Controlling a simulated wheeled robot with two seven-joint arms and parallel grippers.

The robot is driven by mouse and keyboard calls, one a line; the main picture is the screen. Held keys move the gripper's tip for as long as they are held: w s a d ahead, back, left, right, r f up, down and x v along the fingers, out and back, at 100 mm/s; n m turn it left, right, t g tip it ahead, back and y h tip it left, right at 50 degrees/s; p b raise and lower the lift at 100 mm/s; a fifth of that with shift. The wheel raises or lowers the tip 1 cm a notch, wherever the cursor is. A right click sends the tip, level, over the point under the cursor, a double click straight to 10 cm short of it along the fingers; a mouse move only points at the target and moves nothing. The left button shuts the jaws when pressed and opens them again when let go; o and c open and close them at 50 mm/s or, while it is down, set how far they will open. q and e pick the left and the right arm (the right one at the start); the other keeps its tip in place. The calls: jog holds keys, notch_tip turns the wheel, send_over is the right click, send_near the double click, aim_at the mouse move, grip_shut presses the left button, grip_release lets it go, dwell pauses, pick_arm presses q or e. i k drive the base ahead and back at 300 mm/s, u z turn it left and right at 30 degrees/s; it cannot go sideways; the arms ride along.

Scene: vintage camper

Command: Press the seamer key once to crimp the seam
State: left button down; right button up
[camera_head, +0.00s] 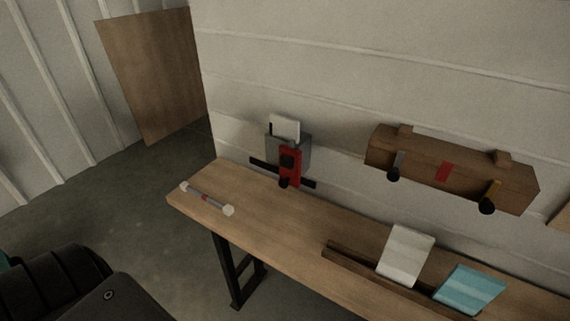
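A grey and red device (289,163), which looks like the seamer, is at the back edge of the wooden bench against the white wall. It has a pale block on top, a black square on its red front and a small black knob below. A dark bar runs behind it to both sides. I cannot tell for sure which part is the key. Black parts of my own body fill the lower left corner. Neither of my grippers shows, and nothing of mine touches the device.
A rod with white ends and a red band (207,198) lies on the bench's left end. A white panel (405,254) and a teal panel (469,289) lean in a wooden rack. A wooden wall block (450,170) has two dark-knobbed levers. Bench before the device is clear.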

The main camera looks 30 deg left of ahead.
aim_at(286, 162)
jog(key=z, duration=1.45)
jog(key=k, duration=0.95)
jog(key=u, duration=0.85)
